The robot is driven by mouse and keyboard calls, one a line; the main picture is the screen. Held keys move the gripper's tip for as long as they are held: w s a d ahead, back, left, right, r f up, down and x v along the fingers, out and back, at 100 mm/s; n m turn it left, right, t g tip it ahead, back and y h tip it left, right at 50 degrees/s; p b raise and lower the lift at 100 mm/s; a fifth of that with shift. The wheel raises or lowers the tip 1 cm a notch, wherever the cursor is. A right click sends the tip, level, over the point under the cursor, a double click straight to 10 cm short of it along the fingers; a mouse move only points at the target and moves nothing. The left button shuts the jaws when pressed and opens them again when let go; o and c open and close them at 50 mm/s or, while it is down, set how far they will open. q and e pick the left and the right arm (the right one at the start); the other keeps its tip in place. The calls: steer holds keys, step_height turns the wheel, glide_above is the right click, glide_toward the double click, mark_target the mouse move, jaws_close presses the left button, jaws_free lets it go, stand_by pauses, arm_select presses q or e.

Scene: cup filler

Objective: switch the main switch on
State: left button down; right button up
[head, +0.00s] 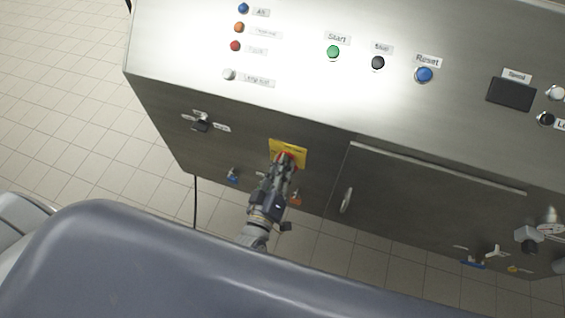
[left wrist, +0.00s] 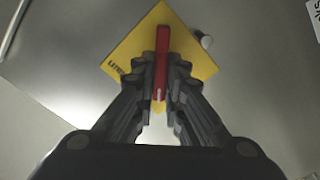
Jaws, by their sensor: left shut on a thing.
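The main switch is a red handle on a yellow plate (head: 288,150) on the front face of the steel cabinet. In the left wrist view the red handle (left wrist: 161,62) stands in line with the fingers, and the yellow plate (left wrist: 190,50) looks tilted like a diamond. My left gripper (head: 285,162) is at the switch, its two fingers (left wrist: 161,80) on either side of the red handle and shut on it. The gripper hides most of the handle in the head view. My right gripper is not in view.
The cabinet top carries a green Start button (head: 333,52), a black button (head: 378,63) and a blue Reset button (head: 424,75). A black knob (head: 201,126) sits left of the switch. A door handle (head: 346,200) stands out to its right.

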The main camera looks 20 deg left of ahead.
arm_select(q)
steer(key=shift+m+p, duration=1.15)
steer(key=shift+m, duration=3.05)
steer(key=c, duration=1.7)
jaws_free()
steer(key=shift+o, duration=0.2)
steer(key=s, duration=1.2)
steer(key=shift+a, duration=0.25)
